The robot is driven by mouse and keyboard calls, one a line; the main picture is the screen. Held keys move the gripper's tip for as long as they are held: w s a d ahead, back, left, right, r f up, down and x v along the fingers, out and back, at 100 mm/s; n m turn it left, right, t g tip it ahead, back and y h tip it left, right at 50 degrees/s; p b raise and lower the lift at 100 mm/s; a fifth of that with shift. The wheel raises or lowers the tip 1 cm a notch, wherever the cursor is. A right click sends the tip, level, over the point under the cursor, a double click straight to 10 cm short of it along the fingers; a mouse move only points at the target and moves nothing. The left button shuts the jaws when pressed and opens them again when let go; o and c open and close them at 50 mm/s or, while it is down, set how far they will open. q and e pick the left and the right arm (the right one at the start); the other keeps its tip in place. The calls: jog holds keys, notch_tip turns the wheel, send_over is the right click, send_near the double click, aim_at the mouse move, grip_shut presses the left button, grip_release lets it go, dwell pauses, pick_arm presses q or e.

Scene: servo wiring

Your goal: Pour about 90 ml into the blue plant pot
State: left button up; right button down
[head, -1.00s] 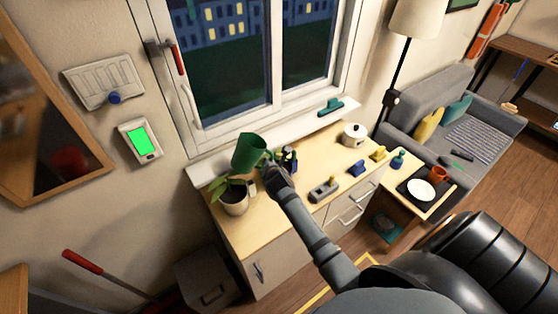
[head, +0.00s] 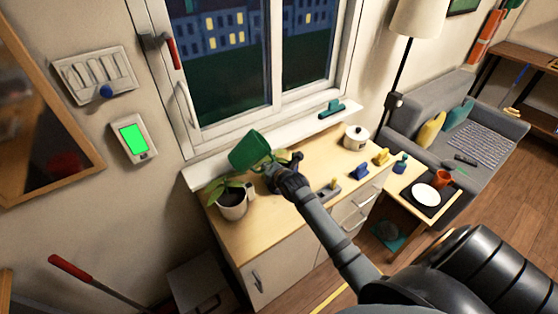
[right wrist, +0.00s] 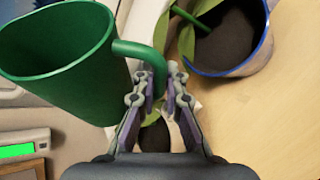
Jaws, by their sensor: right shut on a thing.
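A green jug (head: 248,150) is tilted above the dresser top by the window sill. It also shows in the right wrist view (right wrist: 75,65), with its mouth and green inside wall visible; no liquid can be made out. My right gripper (right wrist: 166,85) is shut on its handle (right wrist: 140,52); in the head view my right gripper (head: 278,172) is just right of the jug. A pot with a blue rim and dark soil (right wrist: 228,42) is right of the fingers in the right wrist view. In the head view it is mostly hidden behind my gripper, leaves showing. My left gripper is out of view.
A white plant pot (head: 232,208) stands below the jug on the dresser (head: 262,228). A grey tray-like item, blue and yellow small items (head: 359,172) and a lidded white pot (head: 355,137) stand to the right. The window (head: 240,60) is behind.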

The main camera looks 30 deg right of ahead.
jog(key=shift+a+f+y+b, duration=0.2)
jog(key=shift+y+b, duration=0.1)
jog(key=shift+b, duration=0.2)
jog(key=shift+w+a+f+m+y+b, duration=0.1)
jog(key=shift+a+f+m+y+b, duration=0.15)
jog(key=shift+m+b, duration=0.3)
jog(key=shift+a+f+t+y+b, duration=0.1)
jog(key=shift+f+t+y+b, duration=0.3)
jog(key=shift+b, duration=0.3)
dwell(0.7)
jog(key=r+p, duration=0.1)
jog(key=p, duration=0.1)
jog(key=d+r+n+h+p, duration=0.1)
jog(key=p, duration=0.1)
jog(key=r+n+h+p, duration=0.1)
jog(key=p, duration=0.1)
jog(key=shift+d+r+g+p, duration=0.25)
jog(key=shift+r+g+p, duration=0.05)
jog(key=shift+r+p, duration=0.05)
jog(key=shift+s+f+h+b, duration=0.2)
jog(key=shift+f+h+b, duration=0.15)
jog(key=shift+h, duration=0.1)
jog(key=shift+r+n+p, duration=0.25)
jog(key=shift+r+p, duration=0.1)
jog(key=shift+p, duration=0.15)
jog(key=shift+d+p, duration=0.15)
jog(key=shift+p, duration=0.15)
jog(key=shift+w+n, duration=0.1)
jog(key=shift+n, duration=0.2)
jog(key=shift+h, duration=0.3)
